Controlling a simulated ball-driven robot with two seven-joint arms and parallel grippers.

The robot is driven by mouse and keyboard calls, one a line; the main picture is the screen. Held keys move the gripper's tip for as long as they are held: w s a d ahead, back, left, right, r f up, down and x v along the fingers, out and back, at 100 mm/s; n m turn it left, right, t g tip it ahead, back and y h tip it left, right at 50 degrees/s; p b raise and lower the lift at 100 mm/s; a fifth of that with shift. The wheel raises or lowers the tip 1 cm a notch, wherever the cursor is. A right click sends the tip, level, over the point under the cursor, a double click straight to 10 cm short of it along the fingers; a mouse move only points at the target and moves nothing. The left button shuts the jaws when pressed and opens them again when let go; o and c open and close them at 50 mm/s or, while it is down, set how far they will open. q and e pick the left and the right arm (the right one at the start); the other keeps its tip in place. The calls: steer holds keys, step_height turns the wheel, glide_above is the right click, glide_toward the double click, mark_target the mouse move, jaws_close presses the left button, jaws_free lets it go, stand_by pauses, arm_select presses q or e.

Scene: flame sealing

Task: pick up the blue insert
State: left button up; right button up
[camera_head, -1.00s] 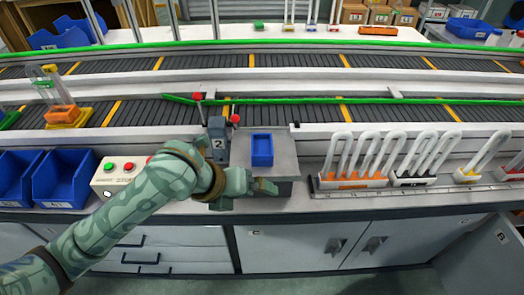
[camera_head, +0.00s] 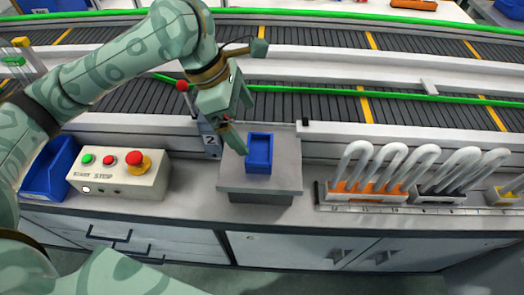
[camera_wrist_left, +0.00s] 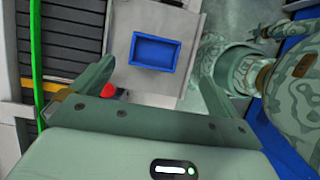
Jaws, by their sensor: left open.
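The blue insert (camera_head: 259,155) is a small open-topped rectangular tray. It lies on a grey block (camera_head: 290,178) on the bench, and it also shows in the left wrist view (camera_wrist_left: 153,53). My left gripper (camera_head: 240,148) is just to the left of the insert and above the block in the head view. In the left wrist view the fingers (camera_wrist_left: 155,75) are spread apart, with the insert beyond them, roughly between their tips. The gripper is empty. My right gripper is not in view.
A control box (camera_head: 118,172) with green and red buttons stands left of the block. A device marked 2 (camera_head: 210,142) stands behind it. White looped parts in orange and black holders (camera_head: 365,190) stand to the right. A conveyor (camera_head: 330,115) runs behind.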

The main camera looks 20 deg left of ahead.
arm_select(q)
steer(key=b, duration=0.2)
glide_above(266, 151)
steer(key=s+a, duration=0.1)
steer(key=a, duration=0.2)
steer(key=f, duration=0.5)
steer(key=shift+s+d, duration=0.2)
steer(key=shift+d, duration=0.05)
steer(key=shift+d+f, duration=0.1)
steer(key=shift+f, duration=0.05)
steer(key=shift+d+f, duration=0.1)
steer(key=shift+f, duration=0.1)
steer(key=b+x, duration=0.1)
steer(key=x, duration=0.2)
steer(key=b+x, duration=0.1)
steer(key=x, duration=0.1)
steer(key=shift+w+b, duration=0.35)
steer(key=shift+r, duration=0.15)
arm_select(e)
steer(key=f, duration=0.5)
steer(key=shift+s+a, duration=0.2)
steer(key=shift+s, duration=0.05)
arm_select(q)
steer(key=c, duration=1.1)
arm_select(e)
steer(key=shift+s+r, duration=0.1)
arm_select(q)
steer(key=shift+c, duration=0.2)
